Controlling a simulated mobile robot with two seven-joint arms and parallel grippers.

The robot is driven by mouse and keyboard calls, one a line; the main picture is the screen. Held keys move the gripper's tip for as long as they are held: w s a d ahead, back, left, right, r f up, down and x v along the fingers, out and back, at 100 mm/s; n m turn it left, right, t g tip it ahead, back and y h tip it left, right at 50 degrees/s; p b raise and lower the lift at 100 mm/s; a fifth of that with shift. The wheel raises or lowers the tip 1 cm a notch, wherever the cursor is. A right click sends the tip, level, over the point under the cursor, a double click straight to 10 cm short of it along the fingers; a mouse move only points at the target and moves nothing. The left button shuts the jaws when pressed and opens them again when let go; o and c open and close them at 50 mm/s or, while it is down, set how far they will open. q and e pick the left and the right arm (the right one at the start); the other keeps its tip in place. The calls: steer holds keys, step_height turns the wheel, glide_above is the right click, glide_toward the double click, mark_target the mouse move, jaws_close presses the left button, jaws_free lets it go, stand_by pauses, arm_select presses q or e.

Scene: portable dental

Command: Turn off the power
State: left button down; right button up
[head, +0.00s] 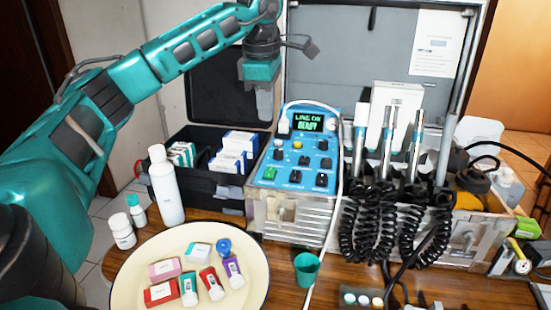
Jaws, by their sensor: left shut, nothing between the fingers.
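A blue control panel (297,150) sits on the front of the metal dental unit at the middle of the head view. Its small display (307,123) is lit with green text that seems to read "LINE ON READY". My right gripper is not in view.
Handpieces with coiled black hoses (373,222) hang right of the panel. A black case (206,190) with small boxes stands left, beside a white bottle (166,186). A cream tray (125,282) with small boxes and bottles and a green cup (307,268) are in front.

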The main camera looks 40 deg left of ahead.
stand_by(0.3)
arm_select(q)
steer(key=b, duration=0.2)
glide_toward(270, 169)
steer(key=f, duration=0.3)
steer(key=w+f, duration=0.1)
steer(key=f, duration=0.1)
steer(key=shift+a+f, duration=0.2)
steer(key=shift+a, duration=0.1)
steer(key=shift+f, duration=0.6)
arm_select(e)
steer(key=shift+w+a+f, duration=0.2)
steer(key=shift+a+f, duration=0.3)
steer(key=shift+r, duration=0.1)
